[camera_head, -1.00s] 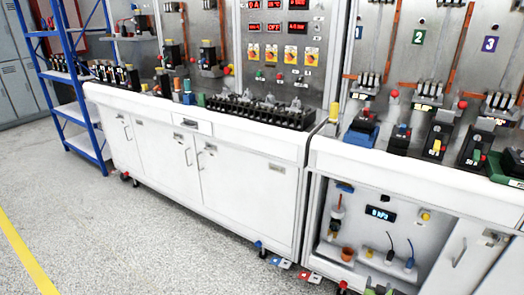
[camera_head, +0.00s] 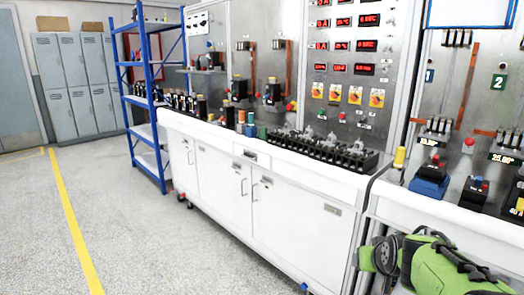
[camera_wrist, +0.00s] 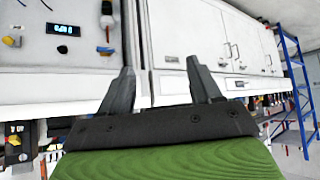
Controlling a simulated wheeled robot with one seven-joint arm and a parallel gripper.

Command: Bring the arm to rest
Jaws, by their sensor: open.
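My gripper (camera_wrist: 160,74) shows in the wrist view with its two dark fingers spread apart and nothing between them. The wrist picture is upside down, and the fingers stand in front of the white bench cabinets (camera_wrist: 188,40). In the head view my green arm (camera_head: 440,268) is folded in at the lower right corner, in front of the right-hand bench. The fingers cannot be made out in that view.
A white bench (camera_head: 290,205) carries a black terminal row (camera_head: 325,150) and several breakers. Test panels rise behind it. A blue shelf rack (camera_head: 150,110) and grey lockers (camera_head: 75,85) stand at the left. The speckled floor (camera_head: 130,230) in front is clear, with a yellow line (camera_head: 73,220).

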